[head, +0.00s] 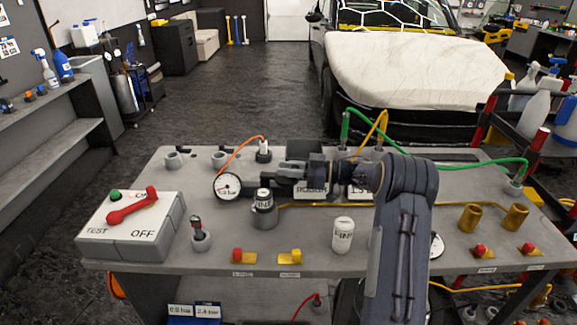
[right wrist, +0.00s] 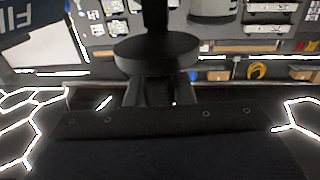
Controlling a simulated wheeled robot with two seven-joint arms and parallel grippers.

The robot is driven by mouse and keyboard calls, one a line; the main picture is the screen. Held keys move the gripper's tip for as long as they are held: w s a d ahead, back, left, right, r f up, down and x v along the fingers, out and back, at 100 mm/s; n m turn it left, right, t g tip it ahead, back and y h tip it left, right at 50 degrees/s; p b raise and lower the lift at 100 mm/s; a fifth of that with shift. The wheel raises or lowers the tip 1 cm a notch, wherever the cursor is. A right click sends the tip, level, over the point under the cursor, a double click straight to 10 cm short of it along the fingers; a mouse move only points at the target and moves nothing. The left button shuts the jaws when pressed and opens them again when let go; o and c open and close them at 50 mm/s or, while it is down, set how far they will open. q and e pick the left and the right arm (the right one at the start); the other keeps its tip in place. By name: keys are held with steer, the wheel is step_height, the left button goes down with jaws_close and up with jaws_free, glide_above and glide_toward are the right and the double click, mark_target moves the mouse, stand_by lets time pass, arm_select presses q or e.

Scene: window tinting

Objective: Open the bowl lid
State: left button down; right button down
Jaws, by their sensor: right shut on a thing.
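My right gripper (head: 292,172) reaches in from the right over the middle of the table, its jaws pointing left. In the right wrist view the fingers (right wrist: 150,92) are shut on a dark round disc-like piece (right wrist: 155,53) with a dark stem. I cannot tell for sure whether this piece is the bowl lid. No bowl is clearly recognisable, and the arm hides part of the table. My left gripper is not in view.
A pressure gauge (head: 228,186) and a white can in a grey holder (head: 264,216) stand left of the gripper. A FINE can (head: 343,235) stands in front. A dark box (head: 304,149) is behind. A test switch box (head: 131,225) sits at the left. Hoses cross the table.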

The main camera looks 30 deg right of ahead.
steer(key=shift+w+r+g, duration=0.1)
steer(key=shift+r+g, duration=0.05)
steer(key=shift+g, duration=0.15)
steer(key=c, duration=1.2)
jaws_free()
steer(key=shift+c, duration=0.2)
steer(key=shift+s+d, duration=0.25)
steer(key=shift+d, duration=0.1)
steer(key=b+v, duration=0.1)
steer(key=v, duration=0.6)
steer(key=shift+w, duration=0.1)
